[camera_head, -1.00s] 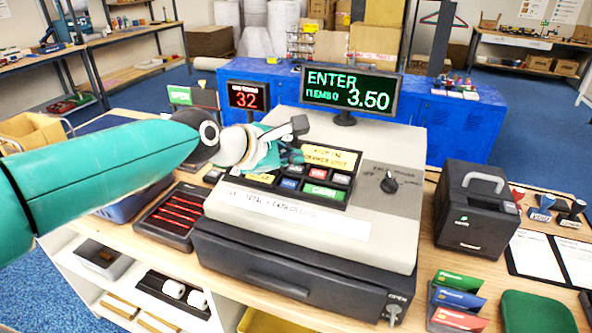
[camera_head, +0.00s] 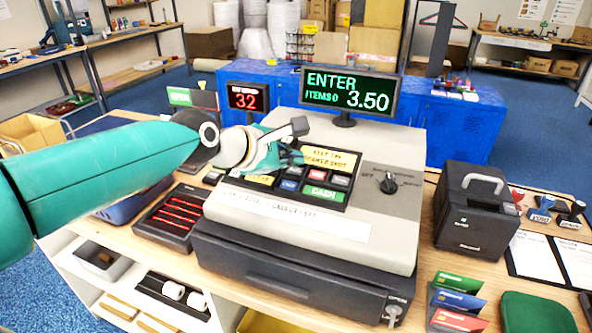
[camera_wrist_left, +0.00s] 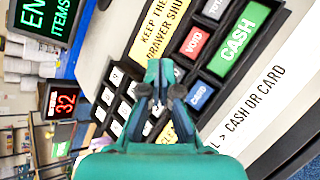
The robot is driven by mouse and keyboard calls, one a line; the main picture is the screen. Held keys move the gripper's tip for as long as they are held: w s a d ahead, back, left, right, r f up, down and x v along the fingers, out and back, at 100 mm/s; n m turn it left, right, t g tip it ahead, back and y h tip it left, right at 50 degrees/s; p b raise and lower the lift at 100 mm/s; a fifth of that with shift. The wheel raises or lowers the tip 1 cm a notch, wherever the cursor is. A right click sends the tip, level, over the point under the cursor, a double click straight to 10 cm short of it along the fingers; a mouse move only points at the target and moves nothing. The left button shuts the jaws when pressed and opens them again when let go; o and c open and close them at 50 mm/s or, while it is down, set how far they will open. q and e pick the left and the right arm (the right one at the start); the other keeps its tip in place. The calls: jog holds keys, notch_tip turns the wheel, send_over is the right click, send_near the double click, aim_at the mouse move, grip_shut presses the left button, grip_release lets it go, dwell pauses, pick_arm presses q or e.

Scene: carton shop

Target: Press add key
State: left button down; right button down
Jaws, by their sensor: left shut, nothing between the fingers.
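The cash register (camera_head: 378,216) stands on the counter with a dark key panel of white, yellow, red, blue and green keys. A yellow key (camera_head: 262,179) is partly hidden by my left gripper; it also shows in the wrist view (camera_wrist_left: 167,135). I cannot read an add label on any key. The green CASH key (camera_head: 323,193) and the blue CARD key (camera_wrist_left: 200,95) lie beside it. My left gripper (camera_head: 292,157) is shut and empty, its fingertips over the key panel (camera_wrist_left: 160,76). I cannot tell whether it touches a key. My right gripper is out of view.
The green display (camera_head: 349,93) reads ENTER, ITEMS 0, 3.50. A red display (camera_head: 248,97) reads 32. A black box with a handle (camera_head: 474,208) stands to the right, cards (camera_head: 458,297) in front of it. A dark tray with red rows (camera_head: 172,217) lies left of the register.

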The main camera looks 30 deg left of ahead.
pick_arm(q)
jog(key=shift+f, duration=0.1)
jog(key=shift+f, duration=0.3)
jog(key=shift+w+f+b, duration=0.1)
jog(key=shift+f+b, duration=0.3)
jog(key=shift+b, duration=0.05)
dwell(0.6)
jog(key=shift+r, duration=0.15)
jog(key=shift+r+p, duration=0.7)
jog(key=shift+p, duration=0.25)
jog(key=shift+r, duration=0.1)
jog(key=r+p, duration=0.2)
jog(key=s+r+p, duration=0.1)
jog(key=r+p, duration=0.1)
jog(key=p, duration=0.1)
jog(key=shift+s+d+r, duration=0.15)
jog(key=shift+s+r, duration=0.05)
jog(key=shift+r, duration=0.2)
jog(key=shift+f, duration=0.1)
